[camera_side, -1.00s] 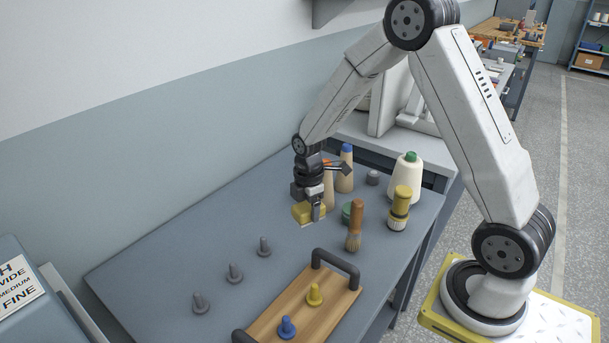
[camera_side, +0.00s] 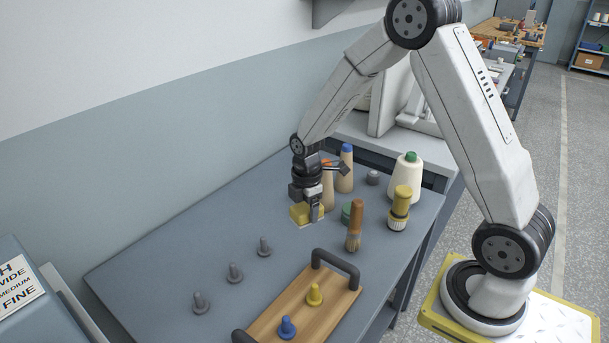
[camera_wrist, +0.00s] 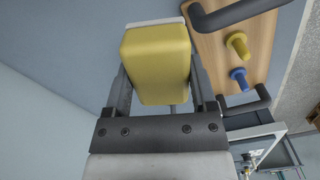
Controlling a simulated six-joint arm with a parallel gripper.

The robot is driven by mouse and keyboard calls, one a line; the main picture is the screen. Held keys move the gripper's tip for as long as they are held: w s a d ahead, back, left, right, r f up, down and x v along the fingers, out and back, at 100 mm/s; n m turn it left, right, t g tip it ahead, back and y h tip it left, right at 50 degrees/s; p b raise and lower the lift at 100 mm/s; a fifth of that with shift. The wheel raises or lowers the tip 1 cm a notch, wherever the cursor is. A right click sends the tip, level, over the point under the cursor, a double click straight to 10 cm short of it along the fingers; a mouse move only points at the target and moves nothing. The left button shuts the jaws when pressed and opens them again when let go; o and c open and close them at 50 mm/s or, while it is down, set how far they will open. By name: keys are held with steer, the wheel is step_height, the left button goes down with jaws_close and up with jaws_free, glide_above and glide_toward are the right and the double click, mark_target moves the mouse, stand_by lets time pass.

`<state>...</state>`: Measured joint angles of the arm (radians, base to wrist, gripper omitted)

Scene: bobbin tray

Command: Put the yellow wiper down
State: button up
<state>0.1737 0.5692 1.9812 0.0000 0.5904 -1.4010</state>
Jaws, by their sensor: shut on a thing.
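The yellow wiper (camera_side: 302,213) is a yellow block with a pale layer along its lower edge. It also shows in the wrist view (camera_wrist: 157,62), between the two fingers. My gripper (camera_side: 317,211) is shut on it, over the back part of the grey table (camera_side: 195,257). The wiper is at or just above the table top; I cannot tell whether it touches.
A wooden tray (camera_side: 306,313) with dark handles, a yellow peg (camera_side: 314,294) and a blue peg (camera_side: 287,327) lies in front. Three grey pegs (camera_side: 235,272) stand to the left.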

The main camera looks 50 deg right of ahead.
steer(key=w+a+n, duration=0.4)
steer(key=w+a, duration=0.3)
steer(key=a, duration=0.4)
glide_above(217, 248)
steer(key=shift+s+f, duration=0.15)
steer(key=shift+f, duration=2.1)
steer(key=shift+s+f, duration=0.1)
steer(key=shift+f, duration=2.1)
steer(key=shift+f, duration=0.1)
steer(key=shift+w+f, duration=0.3)
steer(key=shift+f, duration=1.5)
steer(key=shift+f, duration=0.15)
steer(key=o, duration=1.2)
